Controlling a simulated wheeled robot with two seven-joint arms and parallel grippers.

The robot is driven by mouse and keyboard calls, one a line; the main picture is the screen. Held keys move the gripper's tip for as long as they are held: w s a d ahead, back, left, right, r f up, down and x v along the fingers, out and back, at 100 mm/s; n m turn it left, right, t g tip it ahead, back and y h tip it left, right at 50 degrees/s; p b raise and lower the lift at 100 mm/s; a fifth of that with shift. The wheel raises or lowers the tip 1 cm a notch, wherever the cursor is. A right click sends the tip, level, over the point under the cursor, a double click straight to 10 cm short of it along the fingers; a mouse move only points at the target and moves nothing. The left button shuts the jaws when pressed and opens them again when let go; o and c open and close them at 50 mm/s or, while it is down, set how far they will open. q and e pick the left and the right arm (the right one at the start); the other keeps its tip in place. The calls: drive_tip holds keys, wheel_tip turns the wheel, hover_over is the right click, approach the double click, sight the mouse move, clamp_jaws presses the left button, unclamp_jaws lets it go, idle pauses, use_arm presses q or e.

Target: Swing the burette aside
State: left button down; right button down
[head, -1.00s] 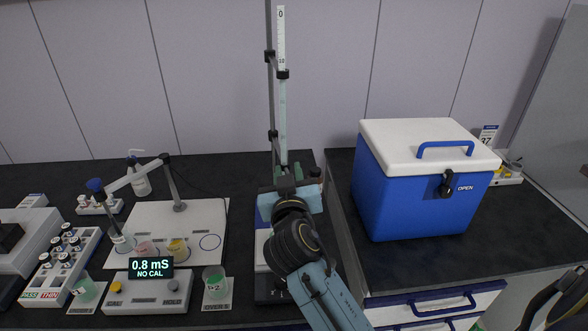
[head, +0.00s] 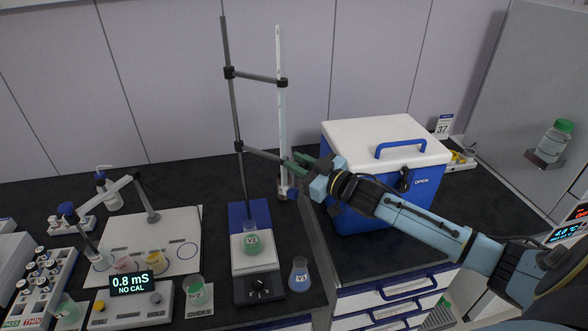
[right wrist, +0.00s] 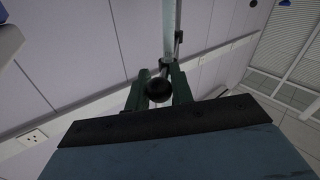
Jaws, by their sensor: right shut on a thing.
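The burette (head: 281,95) is a tall white tube, upright, held by two clamp arms off a dark stand rod (head: 231,120). The arms point right, so the burette hangs right of the stirrer (head: 256,290) and its beaker (head: 252,241). My right gripper (head: 298,163) is at the burette's lower part, near the lower clamp. In the right wrist view its fingers (right wrist: 158,92) close around a dark round part, with the burette tube (right wrist: 172,30) rising just beyond. The fingers partly hide the lower clamp's end. My left gripper is out of view.
A blue cool box (head: 380,170) with a white lid stands right of the burette. A flask (head: 300,275) stands right of the stirrer. A conductivity meter (head: 132,300), vial rack (head: 40,280) and cups are at left. Above the stirrer's beaker is clear.

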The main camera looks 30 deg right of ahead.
drive_tip(key=shift+w+d+r+n+y, duration=0.25)
drive_tip(key=shift+w+d+n+y, duration=0.3)
drive_tip(key=shift+d+y, duration=0.25)
drive_tip(key=shift+a, duration=0.1)
drive_tip(key=c, duration=1.3)
unclamp_jaws()
drive_tip(key=shift+f, duration=0.1)
drive_tip(key=shift+o, duration=0.5)
drive_tip(key=shift+w+a+f+g, duration=0.1)
drive_tip(key=shift+w+a+g, duration=0.1)
drive_tip(key=shift+w+g, duration=0.1)
drive_tip(key=v, duration=1.3)
drive_tip(key=shift+s+b, duration=0.2)
drive_tip(key=shift+b, duration=0.25)
drive_tip(key=shift+d, duration=0.1)
drive_tip(key=shift+c, duration=0.3)
